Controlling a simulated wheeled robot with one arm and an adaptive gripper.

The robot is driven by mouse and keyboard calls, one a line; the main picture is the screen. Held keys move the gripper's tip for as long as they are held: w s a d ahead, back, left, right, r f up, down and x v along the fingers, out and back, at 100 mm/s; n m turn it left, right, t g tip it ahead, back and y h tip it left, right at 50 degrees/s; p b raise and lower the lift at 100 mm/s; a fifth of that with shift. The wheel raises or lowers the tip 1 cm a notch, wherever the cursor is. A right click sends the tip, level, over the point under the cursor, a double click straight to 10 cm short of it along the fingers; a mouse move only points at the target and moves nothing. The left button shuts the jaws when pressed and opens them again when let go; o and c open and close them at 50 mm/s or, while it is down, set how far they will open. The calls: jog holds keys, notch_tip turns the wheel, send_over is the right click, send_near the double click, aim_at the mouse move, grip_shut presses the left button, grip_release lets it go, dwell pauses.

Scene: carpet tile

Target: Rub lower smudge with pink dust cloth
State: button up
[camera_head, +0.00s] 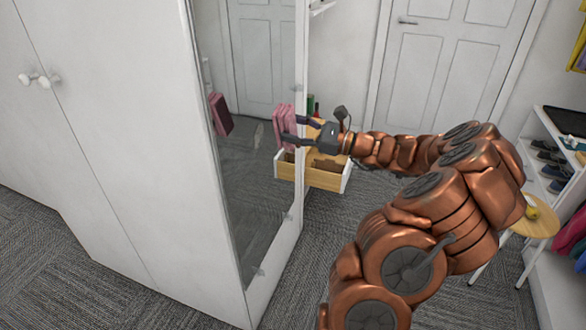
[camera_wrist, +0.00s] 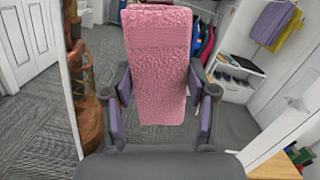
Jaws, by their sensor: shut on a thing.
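The pink dust cloth (camera_head: 284,128) is a thick folded pad, held upright beside the tall mirror (camera_head: 250,200) on the white wardrobe. My gripper (camera_head: 298,130) is shut on it. In the wrist view the cloth (camera_wrist: 158,62) stands between the two fingers of my gripper (camera_wrist: 160,90). A pink reflection shows in the mirror, apart from the cloth in the head view, so the cloth looks clear of the glass. A faint pale patch (camera_head: 259,134) shows on the mirror; I cannot tell whether it is the lower smudge.
A wooden drawer box (camera_head: 318,173) stands beyond my gripper, near the mirror's right edge. A round wooden stool (camera_head: 538,222) and white shelves with shoes (camera_head: 552,165) are at the right. Grey carpet (camera_head: 305,265) is open in front of the mirror.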

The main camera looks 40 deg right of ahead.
notch_tip(320, 180, down, 8)
jog(key=m+b, duration=0.3)
jog(key=m, duration=0.1)
jog(key=shift+t+h, duration=0.3)
jog(key=shift+h, duration=0.1)
jog(key=shift+f+b+x, duration=0.15)
jog(key=shift+b+x, duration=0.35)
jog(key=shift+x, duration=0.65)
jog(key=shift+f+b+x, duration=0.1)
jog(key=shift+b+x, duration=0.35)
jog(key=shift+x, duration=0.7)
jog(key=shift+w+a, duration=0.3)
jog(key=shift+w, duration=0.35)
jog(key=shift+x, duration=1)
jog(key=shift+d+p, duration=0.1)
jog(key=shift+p, duration=0.2)
jog(key=w+d+p, duration=0.1)
jog(key=d+p, duration=0.1)
jog(key=p, duration=0.1)
jog(key=shift+w+d, duration=0.2)
jog(key=shift+d, duration=0.05)
jog(key=shift+w+d+f, duration=0.1)
jog(key=shift+w+d, duration=0.1)
jog(key=shift+d, duration=0.15)
jog(key=shift+w+d+p, duration=0.45)
jog(key=shift+d+p, duration=0.1)
jog(key=shift+p, duration=0.4)
jog(key=shift+w+d+p, duration=0.55)
jog(key=shift+d+p, duration=0.25)
jog(key=shift+d, duration=0.1)
